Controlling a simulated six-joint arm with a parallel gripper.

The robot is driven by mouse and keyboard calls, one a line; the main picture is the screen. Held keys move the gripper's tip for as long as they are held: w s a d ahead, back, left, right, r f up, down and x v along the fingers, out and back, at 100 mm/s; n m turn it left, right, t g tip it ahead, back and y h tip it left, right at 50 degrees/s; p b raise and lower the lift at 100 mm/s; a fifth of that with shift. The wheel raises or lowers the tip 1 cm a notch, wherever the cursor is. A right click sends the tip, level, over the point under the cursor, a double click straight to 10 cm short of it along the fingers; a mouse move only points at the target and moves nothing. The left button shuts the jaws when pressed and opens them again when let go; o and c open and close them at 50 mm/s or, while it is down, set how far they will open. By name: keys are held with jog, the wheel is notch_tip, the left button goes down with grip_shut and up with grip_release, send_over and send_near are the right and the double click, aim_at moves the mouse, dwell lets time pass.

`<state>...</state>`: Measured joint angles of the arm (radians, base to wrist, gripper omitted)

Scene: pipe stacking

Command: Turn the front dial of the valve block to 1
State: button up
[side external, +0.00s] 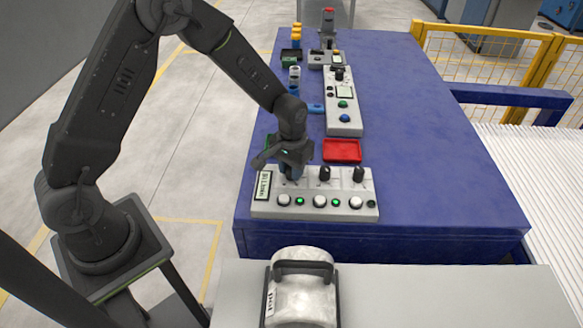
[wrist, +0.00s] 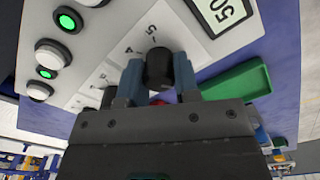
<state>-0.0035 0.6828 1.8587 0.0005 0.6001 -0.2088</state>
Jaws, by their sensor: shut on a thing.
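The valve block (side external: 310,186) is a pale panel with a row of black dials, near the front edge of the blue table. The middle dial (side external: 325,173) and right dial (side external: 358,174) stand free. My gripper (side external: 291,172) is low over the left end of the block and hides the left dial in the side view. In the wrist view my gripper (wrist: 158,80) has its two blue-grey fingers closed on either side of a black dial (wrist: 158,66). Printed marks, including 5 and 4, show beside this dial. The dial's pointer cannot be made out.
A display (wrist: 222,12) is at the block's end, close to the held dial. White buttons (side external: 319,201) and green lamps line the front. A red tray (side external: 342,150) and a green tray (wrist: 235,80) lie behind the block. The table's right side is clear.

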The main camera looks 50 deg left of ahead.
jog(key=o, duration=0.9)
notch_tip(320, 180, up, 14)
jog(key=shift+f, duration=0.1)
dwell(0.3)
jog(key=s+r+m+t, duration=0.1)
jog(key=s+r+t, duration=0.2)
jog(key=s+r, duration=0.7)
jog(key=s+t, duration=0.1)
jog(key=s, duration=0.3)
jog(key=s+r+m, duration=0.1)
jog(key=s, duration=0.3)
jog(key=s+r+t, duration=0.1)
jog(key=s, duration=0.3)
jog(key=shift+s+d+r+t, duration=0.1)
jog(key=shift+s+r+t, duration=0.1)
jog(key=shift+s+t, duration=0.1)
